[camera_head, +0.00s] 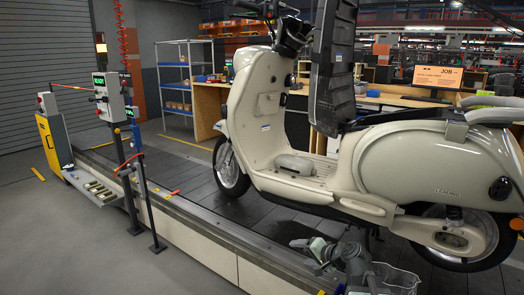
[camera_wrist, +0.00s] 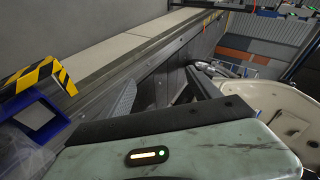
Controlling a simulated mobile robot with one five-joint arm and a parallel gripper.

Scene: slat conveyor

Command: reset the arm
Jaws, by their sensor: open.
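My gripper (camera_head: 312,245) is low at the bottom centre of the head view, in front of the cream scooter (camera_head: 350,180) and near the conveyor's front edge. My folded grey arm is behind it at the bottom of that view. In the wrist view, my gripper (camera_wrist: 164,92) shows two dark fingers spread apart beyond its pale green housing, with nothing between them. The fingers point along the conveyor side. In the head view, the fingertips are small and partly lost against the dark deck.
The scooter stands on the dark slat conveyor (camera_head: 190,183); its cream body (camera_wrist: 275,105) is right of my gripper in the wrist view. A black-and-yellow striped block (camera_wrist: 38,80) is at left there. A post (camera_head: 148,205) stands at the conveyor's edge. Grey floor (camera_head: 80,245) is clear at left.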

